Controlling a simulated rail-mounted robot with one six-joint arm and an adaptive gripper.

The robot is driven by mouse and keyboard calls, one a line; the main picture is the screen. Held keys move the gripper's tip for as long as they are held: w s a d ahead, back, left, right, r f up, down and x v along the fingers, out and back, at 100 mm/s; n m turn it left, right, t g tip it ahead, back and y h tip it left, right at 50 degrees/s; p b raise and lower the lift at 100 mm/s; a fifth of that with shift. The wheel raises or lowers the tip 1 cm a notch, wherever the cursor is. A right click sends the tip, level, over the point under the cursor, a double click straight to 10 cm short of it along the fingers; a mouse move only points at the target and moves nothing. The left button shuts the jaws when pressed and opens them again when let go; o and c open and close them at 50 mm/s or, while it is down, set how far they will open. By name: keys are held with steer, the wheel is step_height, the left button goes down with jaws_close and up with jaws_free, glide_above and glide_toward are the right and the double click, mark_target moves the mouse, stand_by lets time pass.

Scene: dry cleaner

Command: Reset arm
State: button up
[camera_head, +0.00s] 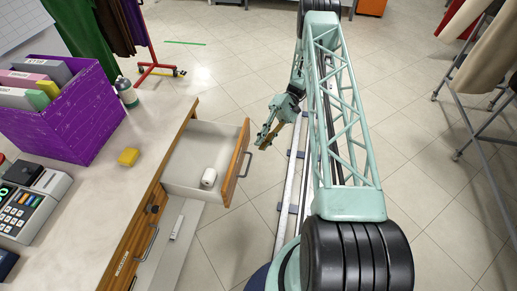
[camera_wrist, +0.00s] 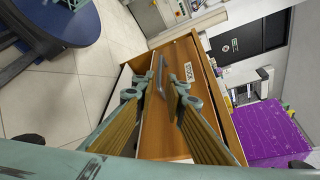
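My gripper (camera_head: 268,137) is over the floor side of the counter, just past the far end of an open drawer (camera_head: 237,160). In the wrist view my gripper (camera_wrist: 155,92) shows two fingers spread apart with nothing between them, so it is open and empty. The drawer's wooden front and its grey handle (camera_wrist: 160,75) show beyond and between the fingers. Whether a finger touches the drawer cannot be told. A white roll (camera_head: 208,178) lies inside the drawer.
A red rack stand (camera_head: 155,68) is at the back. Clothes racks (camera_head: 480,90) stand right.

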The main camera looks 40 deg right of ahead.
steer(key=shift+w+d, duration=0.15)
steer(key=shift+d, duration=0.25)
steer(key=shift+r, duration=0.2)
stand_by(0.3)
steer(key=w+a+r+h, duration=0.2)
steer(key=r, duration=0.7)
steer(key=w+a+r+h, duration=0.1)
steer(key=a+r+h, duration=0.2)
steer(key=r, duration=0.7)
steer(key=s+a+r+t+h, duration=0.15)
steer(key=a+r, duration=0.25)
steer(key=r, duration=0.4)
steer(key=s+a+r+n+h, duration=0.1)
steer(key=s+a+r+h, duration=0.15)
steer(key=r, duration=0.45)
steer(key=s+a+r+h, duration=0.1)
steer(key=s+a+r, duration=0.25)
steer(key=r, duration=0.45)
steer(key=s+a+r+t+h, duration=0.35)
steer(key=s+a+r, duration=0.45)
steer(key=s+r, duration=0.4)
steer(key=s+a+n+t, duration=0.1)
steer(key=s+t, duration=0.3)
steer(key=s, duration=0.9)
steer(key=shift+s+a+t+h, duration=0.3)
steer(key=shift+a+t+h, duration=0.15)
steer(key=shift+a, duration=0.15)
